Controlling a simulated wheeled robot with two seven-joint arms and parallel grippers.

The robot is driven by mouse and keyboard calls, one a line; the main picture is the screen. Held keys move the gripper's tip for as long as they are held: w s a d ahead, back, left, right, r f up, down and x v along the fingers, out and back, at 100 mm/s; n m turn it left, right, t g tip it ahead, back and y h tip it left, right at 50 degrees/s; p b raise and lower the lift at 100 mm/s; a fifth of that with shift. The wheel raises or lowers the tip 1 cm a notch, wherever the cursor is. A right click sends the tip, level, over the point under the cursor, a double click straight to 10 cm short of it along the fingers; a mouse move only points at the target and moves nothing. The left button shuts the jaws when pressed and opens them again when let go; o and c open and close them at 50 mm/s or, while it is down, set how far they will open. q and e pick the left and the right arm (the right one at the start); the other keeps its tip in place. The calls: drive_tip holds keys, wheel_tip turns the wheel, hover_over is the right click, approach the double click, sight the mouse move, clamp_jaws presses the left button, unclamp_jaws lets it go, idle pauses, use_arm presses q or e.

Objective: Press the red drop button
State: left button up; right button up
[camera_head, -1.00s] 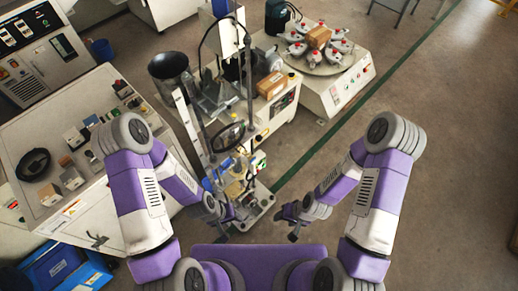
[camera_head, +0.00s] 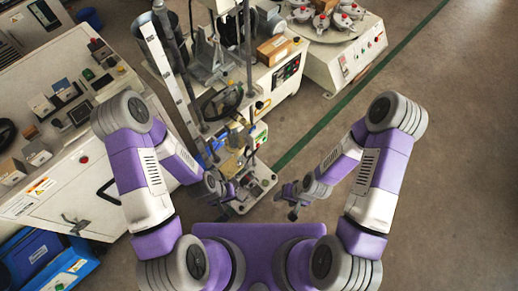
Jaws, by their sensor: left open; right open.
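A tall testing stand (camera_head: 240,160) with metal posts and a handwheel (camera_head: 222,100) rises in front of me. A small control box (camera_head: 260,135) with a green patch sits on its right side. A red drop button cannot be made out clearly there. My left gripper (camera_head: 228,203) is open and empty, low beside the foot of the stand. My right gripper (camera_head: 288,200) is open and empty, to the right of the stand's foot, apart from it. Both are below the control box in the picture.
A white bench (camera_head: 60,185) with small boxes and a red button (camera_head: 84,159) on its front stands left. Behind the stand is a machine bearing a cardboard box (camera_head: 274,50), and right of it a turntable machine (camera_head: 345,62). Floor at right is clear.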

idle(0.4)
use_arm(q)
clamp_jaws()
idle(1.5)
